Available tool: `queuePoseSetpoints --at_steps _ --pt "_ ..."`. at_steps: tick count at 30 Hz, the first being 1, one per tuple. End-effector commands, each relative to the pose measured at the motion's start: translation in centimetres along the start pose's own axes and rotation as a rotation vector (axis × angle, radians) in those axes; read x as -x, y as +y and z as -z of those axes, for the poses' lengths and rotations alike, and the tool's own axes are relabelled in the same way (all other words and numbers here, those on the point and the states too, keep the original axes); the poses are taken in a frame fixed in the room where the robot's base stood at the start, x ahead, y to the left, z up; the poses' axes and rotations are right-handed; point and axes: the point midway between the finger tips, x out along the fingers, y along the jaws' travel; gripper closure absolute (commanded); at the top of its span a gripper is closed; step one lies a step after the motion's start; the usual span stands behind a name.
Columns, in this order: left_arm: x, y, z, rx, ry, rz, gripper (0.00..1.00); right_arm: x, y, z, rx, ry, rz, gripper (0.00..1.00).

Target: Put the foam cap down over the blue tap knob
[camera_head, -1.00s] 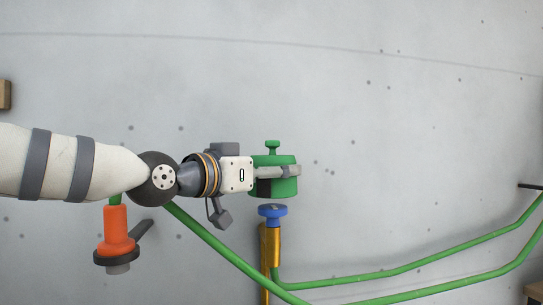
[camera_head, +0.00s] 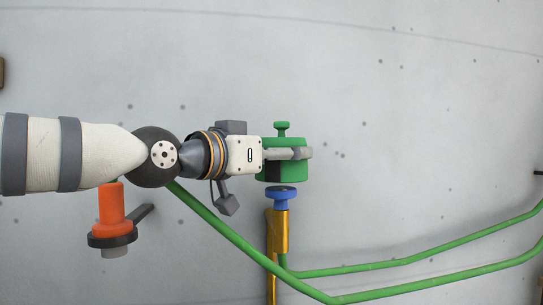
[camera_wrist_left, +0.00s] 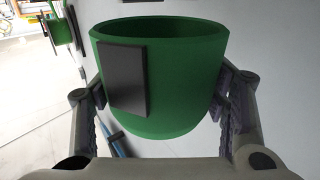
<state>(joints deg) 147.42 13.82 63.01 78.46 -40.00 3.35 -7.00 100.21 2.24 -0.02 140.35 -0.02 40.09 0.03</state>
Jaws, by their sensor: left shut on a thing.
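The foam cap (camera_head: 285,173) is green, with a small knob on top and a dark patch on its side. My left gripper (camera_head: 296,153) is shut on the cap, its fingers on opposite sides. The blue tap knob (camera_head: 282,198) sits on top of an upright brass pipe. The cap is upright, directly above the knob in the head view, with a narrow gap or none; depth is hard to judge. In the left wrist view the cap (camera_wrist_left: 180,80) fills the space between the fingers (camera_wrist_left: 160,98). My right gripper is not in view.
An orange fitting (camera_head: 111,205) with a dark lever stands left of the brass pipe (camera_head: 278,232). Green hoses (camera_head: 385,262) run across the lower part. The grey wall (camera_head: 430,120) behind is bare, with free room above and to the right.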

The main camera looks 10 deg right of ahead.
Motion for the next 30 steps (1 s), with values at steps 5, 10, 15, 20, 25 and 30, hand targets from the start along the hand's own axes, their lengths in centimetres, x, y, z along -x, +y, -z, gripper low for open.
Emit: queuePoseSetpoints --at_steps 5,10,15,20,25,30 --pt "0.0 0.0 -0.6 0.0 0.0 0.0 0.6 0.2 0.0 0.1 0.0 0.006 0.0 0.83" --pt "0.0 -0.1 -2.2 0.002 -0.001 0.0 0.6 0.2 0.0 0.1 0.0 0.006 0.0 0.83" --pt "0.0 -0.1 -3.9 0.003 -0.001 0.001 0.6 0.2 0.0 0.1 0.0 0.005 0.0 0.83" --pt "0.0 -0.1 -5.3 0.002 -0.002 0.001 0.6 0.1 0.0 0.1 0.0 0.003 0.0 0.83" --pt "0.0 -0.1 -6.5 0.002 -0.001 0.0 0.6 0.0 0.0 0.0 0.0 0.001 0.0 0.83" --pt "0.0 -0.1 -7.0 0.002 0.0 0.001 0.6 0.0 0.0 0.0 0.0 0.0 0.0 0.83"
